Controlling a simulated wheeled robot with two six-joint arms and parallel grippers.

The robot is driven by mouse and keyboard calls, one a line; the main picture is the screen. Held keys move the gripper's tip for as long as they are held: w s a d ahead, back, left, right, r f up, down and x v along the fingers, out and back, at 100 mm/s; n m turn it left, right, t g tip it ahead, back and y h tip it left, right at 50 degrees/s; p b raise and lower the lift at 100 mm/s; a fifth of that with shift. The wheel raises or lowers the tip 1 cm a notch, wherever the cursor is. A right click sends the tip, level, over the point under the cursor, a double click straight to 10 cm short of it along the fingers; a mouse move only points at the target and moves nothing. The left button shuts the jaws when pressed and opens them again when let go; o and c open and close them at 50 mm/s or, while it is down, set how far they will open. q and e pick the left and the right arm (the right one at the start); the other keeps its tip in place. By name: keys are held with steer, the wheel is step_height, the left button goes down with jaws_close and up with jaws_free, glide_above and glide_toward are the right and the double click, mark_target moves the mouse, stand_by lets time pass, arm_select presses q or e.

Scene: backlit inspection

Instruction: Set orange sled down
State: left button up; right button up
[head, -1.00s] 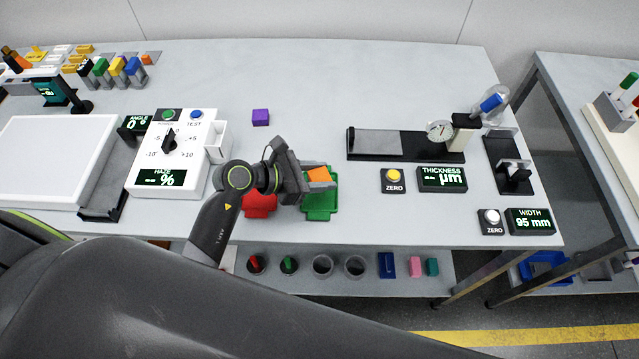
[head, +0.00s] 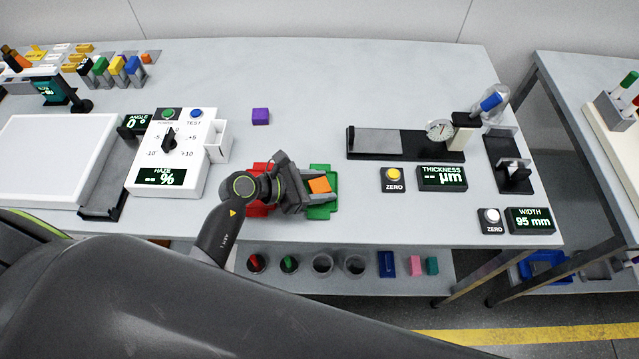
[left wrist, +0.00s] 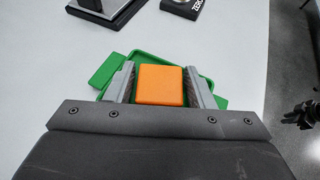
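The orange sled (head: 319,185) is a small orange block between the fingers of my left gripper (head: 317,188). I cannot tell whether the sled touches the tray floor. My right gripper is not in view.
A red tray (head: 260,208) lies just left of the green one, partly behind my wrist. A purple block (head: 260,116) stands behind. The haze meter (head: 172,150) is to the left, and the thickness gauge (head: 405,145) with its zero button (head: 394,176) to the right.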

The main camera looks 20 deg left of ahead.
arm_select(q)
steer(key=shift+r, duration=0.25)
steer(key=shift+s+a, duration=0.2)
steer(key=shift+a, duration=0.15)
steer(key=b+v, duration=0.2)
steer(key=v, duration=0.7)
steer(key=shift+s+a+r+b, duration=0.15)
steer(key=shift+b, duration=0.15)
steer(key=shift+v, duration=0.9)
